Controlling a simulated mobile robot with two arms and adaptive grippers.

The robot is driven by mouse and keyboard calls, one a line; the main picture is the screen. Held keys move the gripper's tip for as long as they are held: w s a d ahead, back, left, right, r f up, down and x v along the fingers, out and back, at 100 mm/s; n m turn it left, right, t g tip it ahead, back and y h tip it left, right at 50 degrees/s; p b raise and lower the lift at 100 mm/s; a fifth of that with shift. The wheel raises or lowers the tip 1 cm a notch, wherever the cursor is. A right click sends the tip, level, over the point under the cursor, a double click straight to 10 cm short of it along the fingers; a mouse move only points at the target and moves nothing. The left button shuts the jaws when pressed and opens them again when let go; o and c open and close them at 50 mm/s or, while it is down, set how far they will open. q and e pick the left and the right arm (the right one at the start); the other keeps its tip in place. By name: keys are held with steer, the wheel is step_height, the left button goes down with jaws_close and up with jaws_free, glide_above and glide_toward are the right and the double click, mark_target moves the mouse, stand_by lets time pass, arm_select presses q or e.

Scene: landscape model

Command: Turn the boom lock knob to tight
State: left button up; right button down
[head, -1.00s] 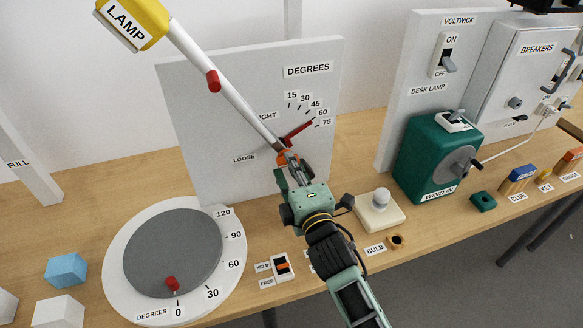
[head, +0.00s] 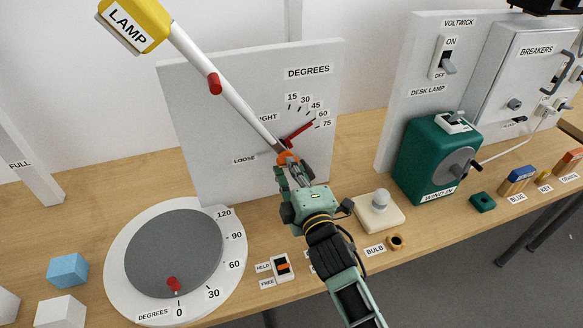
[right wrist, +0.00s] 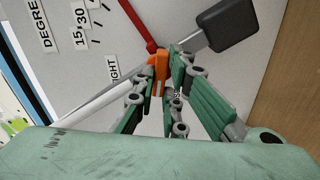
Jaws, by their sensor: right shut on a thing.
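The orange boom lock knob (head: 287,157) sits at the base of the white boom (head: 238,98), in front of the grey degrees panel (head: 200,130). My right gripper (head: 289,168) reaches it from the front and is shut on it. In the right wrist view the orange knob (right wrist: 159,68) shows between the green fingers of my right gripper (right wrist: 158,85). The fingers hide part of it. A LOOSE label (head: 244,160) is left of the knob, and a partly covered TIGHT label (head: 268,117) is above it. My left gripper is not in view.
The red pointer (head: 300,131) lies near the 60 to 75 marks. A yellow lamp head (head: 136,22) tops the boom. A round dial (head: 118,280) stands left, a bulb base (head: 388,222) and a green winch box (head: 420,160) right.

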steer(key=shift+f+m+p, duration=0.15)
steer(key=shift+m+p, duration=2.5)
steer(key=shift+m, duration=5.45)
steer(key=c, duration=1.8)
jaws_free()
steer(key=v, duration=1.2)
